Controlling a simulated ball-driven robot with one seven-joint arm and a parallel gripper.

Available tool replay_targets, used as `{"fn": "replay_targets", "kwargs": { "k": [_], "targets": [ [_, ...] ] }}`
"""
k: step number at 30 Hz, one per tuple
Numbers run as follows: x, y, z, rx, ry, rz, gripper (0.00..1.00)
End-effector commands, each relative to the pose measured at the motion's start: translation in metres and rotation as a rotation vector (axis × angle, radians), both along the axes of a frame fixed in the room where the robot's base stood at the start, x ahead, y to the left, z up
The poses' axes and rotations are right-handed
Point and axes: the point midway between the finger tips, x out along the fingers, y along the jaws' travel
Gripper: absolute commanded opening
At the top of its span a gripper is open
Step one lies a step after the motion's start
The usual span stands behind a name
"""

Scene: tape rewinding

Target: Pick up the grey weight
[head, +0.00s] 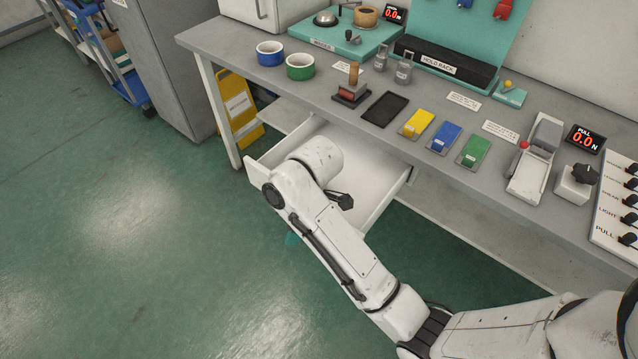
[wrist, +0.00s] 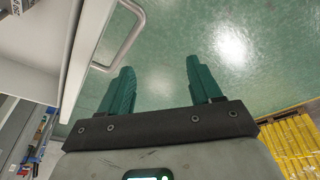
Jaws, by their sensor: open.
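Two small grey pieces with loop-like tops, which look like weights, stand on the bench in the head view: one grey weight (head: 380,60) behind and a grey weight (head: 404,70) in front of it. I cannot tell which one the task names. My gripper (wrist: 160,68) is open and empty in the wrist view, its two teal fingers apart over green floor. In the head view it is mostly hidden behind my arm, with a bit of teal (head: 292,238) showing low by the open drawer, well below and left of the weights.
The white drawer (head: 385,190) is pulled out under the bench (head: 330,125); a handle (wrist: 122,40) shows close by in the wrist view. On the bench are blue (head: 270,54) and green (head: 300,67) cups, a stamp-like tool (head: 352,88), a dark tray (head: 385,109) and coloured blocks.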

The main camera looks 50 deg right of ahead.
Motion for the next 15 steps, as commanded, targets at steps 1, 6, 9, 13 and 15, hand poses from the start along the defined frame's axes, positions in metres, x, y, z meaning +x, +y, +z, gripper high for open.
{"fn": "replay_targets", "kwargs": {
  "k": [1, 6, 9, 13, 15],
  "targets": [
    [0.018, -0.017, 0.016, -0.031, -0.014, 0.075, 0.64],
    [0.048, -0.065, 0.041, -0.126, -0.004, 0.344, 0.64],
    [0.053, -0.099, 0.049, -0.175, 0.033, 0.487, 0.64],
    [0.052, -0.139, 0.059, -0.220, 0.090, 0.635, 0.64],
    [0.050, -0.153, 0.062, -0.232, 0.113, 0.687, 0.64]
  ]
}}
